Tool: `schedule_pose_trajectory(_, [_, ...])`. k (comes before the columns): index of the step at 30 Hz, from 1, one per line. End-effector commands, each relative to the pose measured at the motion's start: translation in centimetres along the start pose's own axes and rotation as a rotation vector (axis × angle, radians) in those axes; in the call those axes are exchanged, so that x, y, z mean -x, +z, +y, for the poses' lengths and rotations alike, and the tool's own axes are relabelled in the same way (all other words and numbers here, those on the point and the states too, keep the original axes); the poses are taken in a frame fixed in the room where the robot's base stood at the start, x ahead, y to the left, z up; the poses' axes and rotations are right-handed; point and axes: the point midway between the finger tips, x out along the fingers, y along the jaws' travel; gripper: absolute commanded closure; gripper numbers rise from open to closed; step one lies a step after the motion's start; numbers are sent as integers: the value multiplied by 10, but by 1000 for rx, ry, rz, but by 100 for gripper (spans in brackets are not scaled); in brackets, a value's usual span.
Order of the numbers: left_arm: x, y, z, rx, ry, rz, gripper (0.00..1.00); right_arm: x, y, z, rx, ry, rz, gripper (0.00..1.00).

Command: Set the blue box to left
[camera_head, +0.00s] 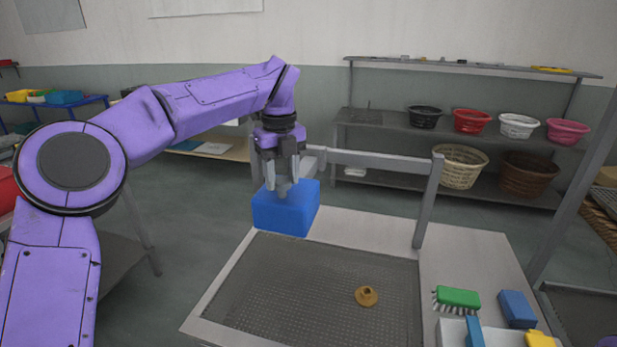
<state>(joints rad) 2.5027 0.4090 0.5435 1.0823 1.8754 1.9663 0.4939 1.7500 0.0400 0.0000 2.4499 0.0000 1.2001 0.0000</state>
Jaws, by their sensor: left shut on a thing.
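The blue box (285,212) is at the back left corner of the work table, beside the mesh-covered tank area. My left gripper (285,182) points down onto the box from above, with its fingers at the top of the box, shut on it. I cannot tell whether the box rests on the table or hangs just above it. My right gripper is not in view.
The tank's mesh (310,285) holds a small brown round piece (366,296). A grey rail frame (375,160) stands behind it. A green brush (457,298) and a blue block (517,309) lie at the front right. Shelves with baskets (459,166) stand behind.

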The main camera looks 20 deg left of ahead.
Motion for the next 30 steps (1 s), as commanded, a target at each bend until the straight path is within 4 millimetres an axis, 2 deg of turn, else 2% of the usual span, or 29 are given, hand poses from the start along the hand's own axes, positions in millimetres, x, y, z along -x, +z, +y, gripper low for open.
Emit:
schedule_pose_trajectory(3, [-5, 17, 19, 0, 8, 9, 100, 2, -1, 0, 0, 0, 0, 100])
schedule_pose_trajectory(9, [-5, 35, 38, 3, 9, 7, 100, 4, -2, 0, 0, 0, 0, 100])
schedule_pose_trajectory(24, [-6, 43, 45, 6, 11, 5, 100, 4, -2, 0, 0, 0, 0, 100])
schedule_pose_trajectory(25, [-6, 43, 45, 7, 11, 5, 44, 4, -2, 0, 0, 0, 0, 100])
schedule_pose_trajectory(26, [-6, 43, 45, 7, 11, 5, 35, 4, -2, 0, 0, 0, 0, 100])
schedule_pose_trajectory(27, [-5, 42, 45, 6, 9, 5, 29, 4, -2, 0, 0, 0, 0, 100])
schedule_pose_trajectory(30, [-4, 42, 44, 4, 7, 4, 29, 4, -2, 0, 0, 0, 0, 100])
